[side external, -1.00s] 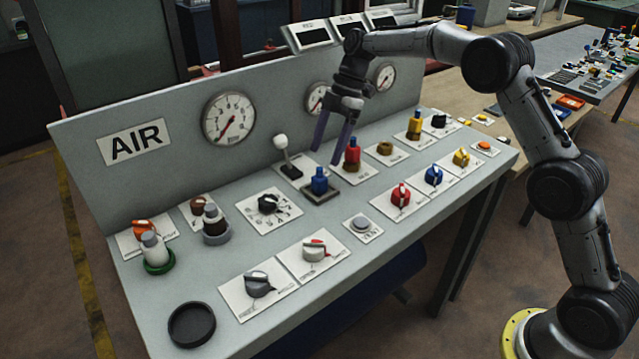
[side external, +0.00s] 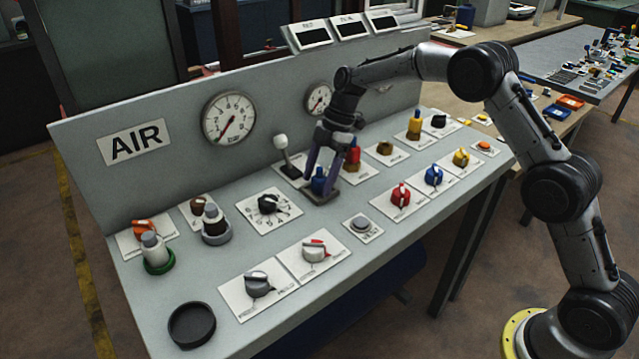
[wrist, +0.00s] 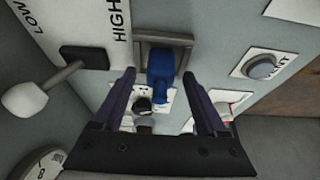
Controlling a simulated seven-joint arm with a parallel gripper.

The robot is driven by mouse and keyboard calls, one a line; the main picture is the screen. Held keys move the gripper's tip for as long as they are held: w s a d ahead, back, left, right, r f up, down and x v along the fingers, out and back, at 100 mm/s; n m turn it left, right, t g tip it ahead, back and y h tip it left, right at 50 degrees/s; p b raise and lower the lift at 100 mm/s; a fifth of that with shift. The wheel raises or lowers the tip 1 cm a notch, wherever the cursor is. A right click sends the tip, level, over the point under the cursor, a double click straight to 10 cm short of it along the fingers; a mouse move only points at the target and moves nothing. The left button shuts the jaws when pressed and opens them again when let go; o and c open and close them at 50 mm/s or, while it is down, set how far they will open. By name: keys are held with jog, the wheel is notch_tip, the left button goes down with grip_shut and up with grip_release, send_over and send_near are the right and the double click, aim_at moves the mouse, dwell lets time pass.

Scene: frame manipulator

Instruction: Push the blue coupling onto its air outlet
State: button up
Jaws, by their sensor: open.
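The blue coupling (side external: 319,181) stands upright in a dark square holder (side external: 334,196) on the sloping panel. In the wrist view the blue coupling (wrist: 163,68) lies between the fingers, with a gap on each side. My gripper (side external: 320,187) is open and its fingers straddle the coupling. A bare brass ring outlet (side external: 386,148) sits on a white plate to the right of the red coupling; its label is too small to read. The red coupling (side external: 353,157) is partly hidden behind my right finger.
A lever with a white knob (side external: 281,142) stands close left of my gripper. A yellow coupling (side external: 414,125) stands beyond the bare outlet. Red (side external: 400,196), blue (side external: 433,176) and yellow knobs line the front. A grey button (side external: 361,224) is in front of the holder.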

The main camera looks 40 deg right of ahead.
jog(key=shift+a+f, duration=0.1)
jog(key=shift+f, duration=0.05)
grip_shut()
dwell(0.4)
jog(key=shift+r, duration=0.2)
jog(key=shift+r, duration=0.6)
jog(key=s+d+r, duration=0.1)
jog(key=s+r, duration=1)
jog(key=s, duration=0.3)
jog(key=shift+d+r, duration=0.25)
jog(key=shift+d, duration=0.15)
